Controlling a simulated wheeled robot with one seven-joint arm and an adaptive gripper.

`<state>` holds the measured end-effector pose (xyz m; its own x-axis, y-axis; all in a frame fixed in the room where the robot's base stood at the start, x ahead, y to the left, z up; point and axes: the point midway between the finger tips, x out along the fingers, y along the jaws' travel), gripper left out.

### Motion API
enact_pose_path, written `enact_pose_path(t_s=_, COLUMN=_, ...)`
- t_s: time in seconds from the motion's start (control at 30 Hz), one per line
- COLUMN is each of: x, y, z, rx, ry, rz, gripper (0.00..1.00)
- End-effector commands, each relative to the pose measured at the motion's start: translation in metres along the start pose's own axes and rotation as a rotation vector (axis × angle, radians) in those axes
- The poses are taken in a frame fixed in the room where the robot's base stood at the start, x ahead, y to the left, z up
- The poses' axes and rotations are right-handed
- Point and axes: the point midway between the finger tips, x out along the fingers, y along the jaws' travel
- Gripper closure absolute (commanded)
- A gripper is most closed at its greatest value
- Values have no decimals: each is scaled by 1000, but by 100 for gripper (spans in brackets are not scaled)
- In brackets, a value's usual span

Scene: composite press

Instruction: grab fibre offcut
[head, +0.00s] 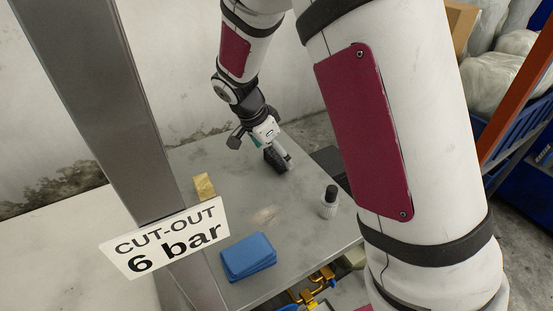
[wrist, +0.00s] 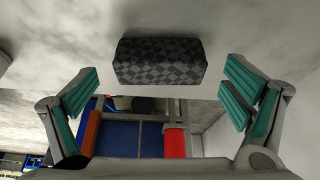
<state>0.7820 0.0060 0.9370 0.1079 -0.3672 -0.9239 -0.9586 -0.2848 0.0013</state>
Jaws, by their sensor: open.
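The fibre offcut (wrist: 160,61) is a dark block with a black and grey checkered weave. In the wrist view it lies on the grey table top, centred just beyond my gripper (wrist: 160,84). My gripper is open, its teal-padded fingers spread wider than the block, one towards each side. No finger touches it in that view. In the head view my gripper (head: 262,147) is low over the far part of the table, and the dark offcut (head: 273,159) shows beside its fingers, partly hidden by them.
On the table (head: 200,150) are a brass-coloured block (head: 204,187), a stack of blue cloths (head: 248,257) and a black-capped bottle (head: 329,202). A grey post (head: 105,100) with a "CUT-OUT 6 bar" sign (head: 168,238) stands at left. Shelving with blue crates (head: 500,130) is at right.

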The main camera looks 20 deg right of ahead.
Motion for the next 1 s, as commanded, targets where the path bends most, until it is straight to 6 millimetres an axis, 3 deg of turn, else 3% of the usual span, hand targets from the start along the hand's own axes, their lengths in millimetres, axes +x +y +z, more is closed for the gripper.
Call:
enact_pose_path(t_s=0.13, x=14, y=0, z=0, rx=0, ry=0, rz=0, gripper=6)
enact_pose_path(t_s=0.4, x=16, y=0, z=0, rx=0, ry=0, rz=-2, gripper=8)
enact_pose_path(t_s=0.6, x=15, y=0, z=0, rx=0, ry=0, rz=-2, gripper=53)
enact_pose_path(t_s=1.0, x=10, y=0, z=-2, rx=1, ry=0, rz=-3, gripper=53)
